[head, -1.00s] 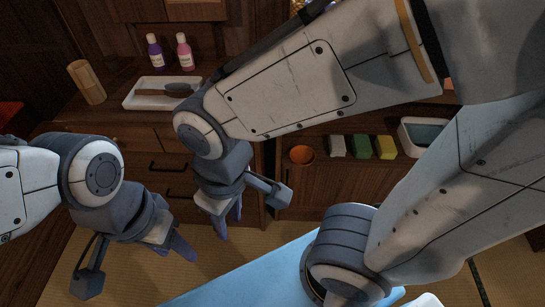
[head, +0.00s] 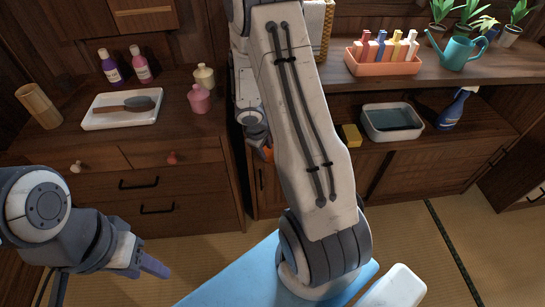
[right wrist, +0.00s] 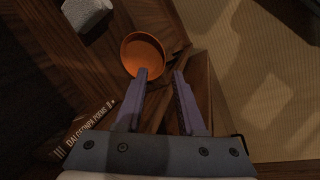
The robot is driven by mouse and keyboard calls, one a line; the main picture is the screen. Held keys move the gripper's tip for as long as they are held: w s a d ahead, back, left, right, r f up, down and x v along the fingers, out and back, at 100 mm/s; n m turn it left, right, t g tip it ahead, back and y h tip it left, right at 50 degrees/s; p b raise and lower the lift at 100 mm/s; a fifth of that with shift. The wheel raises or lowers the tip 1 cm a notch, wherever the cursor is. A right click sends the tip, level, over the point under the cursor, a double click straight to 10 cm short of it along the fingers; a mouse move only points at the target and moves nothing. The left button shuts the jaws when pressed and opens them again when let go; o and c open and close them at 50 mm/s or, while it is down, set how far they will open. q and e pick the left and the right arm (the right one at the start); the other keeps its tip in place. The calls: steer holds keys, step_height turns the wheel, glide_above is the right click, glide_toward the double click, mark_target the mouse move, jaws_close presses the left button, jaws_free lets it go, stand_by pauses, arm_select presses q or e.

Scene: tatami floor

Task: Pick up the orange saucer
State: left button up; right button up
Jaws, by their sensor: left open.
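The orange saucer (right wrist: 143,52) is a round, shallow dish on the dark wooden shelf in the right wrist view. In the head view only a sliver of it (head: 267,154) shows beside my right arm. My right gripper (right wrist: 160,75) is open, its two purple fingers pointing at the saucer's near edge. The left finger's tip overlaps the rim in the picture; I cannot tell whether it touches. The gap between the fingers looks empty. In the head view my right arm hides most of that hand. My left gripper (head: 152,266) is open and empty at the lower left, away from the saucer.
A book (right wrist: 85,128) lies by the saucer, and a pale block (right wrist: 85,14) stands beyond it. A yellow sponge (head: 351,135) and a grey basin (head: 392,122) are further right on the shelf. A white tray (head: 90,122) with a brush sits on the left cabinet.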

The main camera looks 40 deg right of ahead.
mark_target(268, 161)
steer(key=b+x, duration=0.2)
steer(key=x, duration=0.5)
steer(key=shift+w+a+f+b, duration=0.15)
steer(key=shift+w+f+b, duration=0.1)
steer(key=shift+b, duration=0.15)
steer(key=shift+s, duration=0.1)
jaws_close()
stand_by(0.9)
